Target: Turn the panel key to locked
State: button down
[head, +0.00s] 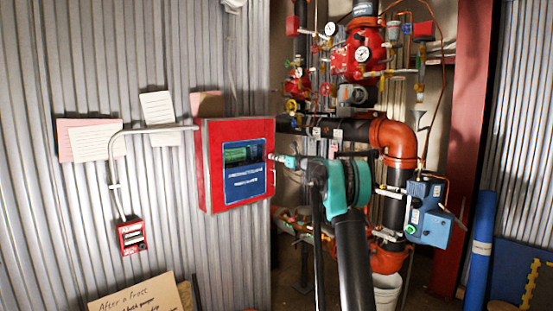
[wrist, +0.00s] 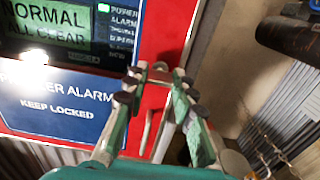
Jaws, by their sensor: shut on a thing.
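The red alarm panel (head: 207,165) is mounted on the corrugated wall, left of centre in the head view. Its green display reads NORMAL, ALL CLEAR in the wrist view (wrist: 47,25), and the blue plate (wrist: 55,108) below says KEEP LOCKED. My gripper (head: 279,159) reaches the panel's right side. In the wrist view its fingers (wrist: 158,80) are shut on the panel key (wrist: 160,67), a small pale piece at the red panel's right part. The fingertips cover most of the key, so its angle cannot be read.
Red valves and gauges (head: 362,58) and an orange pipe elbow (head: 400,140) stand right of the panel, behind my arm. A conduit (head: 155,129) runs from the panel to a small red call box (head: 131,237). A white bucket (head: 388,290) stands at lower right.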

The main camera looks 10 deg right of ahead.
jog(key=shift+n, duration=8.9)
jog(key=c, duration=1.2)
grip_release()
